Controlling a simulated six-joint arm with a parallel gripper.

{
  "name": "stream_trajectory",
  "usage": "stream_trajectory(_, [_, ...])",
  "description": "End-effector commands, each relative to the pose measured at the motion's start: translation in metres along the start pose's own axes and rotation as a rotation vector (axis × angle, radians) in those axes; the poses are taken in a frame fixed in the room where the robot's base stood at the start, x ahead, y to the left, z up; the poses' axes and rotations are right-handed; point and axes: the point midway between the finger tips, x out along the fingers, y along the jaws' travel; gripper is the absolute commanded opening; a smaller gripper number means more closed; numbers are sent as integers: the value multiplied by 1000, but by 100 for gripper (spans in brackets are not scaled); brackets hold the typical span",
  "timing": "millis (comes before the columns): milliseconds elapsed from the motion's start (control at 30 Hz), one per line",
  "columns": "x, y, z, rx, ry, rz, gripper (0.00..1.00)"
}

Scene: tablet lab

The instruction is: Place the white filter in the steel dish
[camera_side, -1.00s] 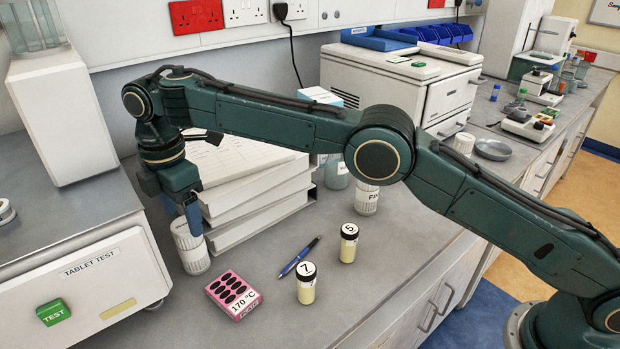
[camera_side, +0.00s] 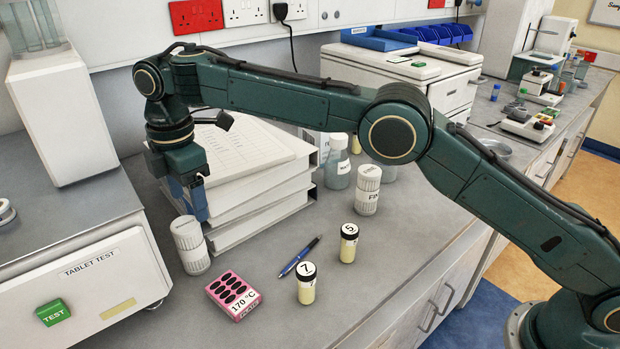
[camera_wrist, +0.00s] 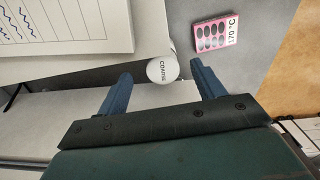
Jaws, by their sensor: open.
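Two white ribbed containers are in the side view, and I cannot tell which is the filter. One (camera_side: 189,246) stands at the left by the binders; its lid reads COARSE in the wrist view (camera_wrist: 162,69). The other, with a label starting "FI" (camera_side: 367,190), stands upright behind the vials. The grey steel dish (camera_side: 500,147) lies on the far right bench, partly hidden by my arm. My gripper (camera_side: 199,207) is open and empty, above and slightly right of the left container. In the wrist view its fingers (camera_wrist: 163,86) point toward the COARSE lid, apart from it.
Stacked white binders (camera_side: 262,190) stand just behind my gripper. A pink 170 °C block (camera_side: 234,296), a blue pen (camera_side: 299,257) and vials 7 (camera_side: 306,284) and 5 (camera_side: 348,243) are in front. Bottles stand behind. The front right bench is clear.

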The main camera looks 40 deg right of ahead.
Motion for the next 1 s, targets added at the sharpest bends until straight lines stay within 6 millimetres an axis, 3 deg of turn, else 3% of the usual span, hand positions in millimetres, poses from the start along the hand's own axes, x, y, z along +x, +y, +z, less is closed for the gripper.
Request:
stream_trajectory(267, [-50, -10, 42, 166, 21, 44, 68])
stream_trajectory(467, [-88, -28, 81, 319, 42, 82, 68])
stream_trajectory(700, [-127, -62, 129, 511, 71, 129, 68])
stream_trajectory(1000, [-160, -121, 183, 750, 113, 187, 68])
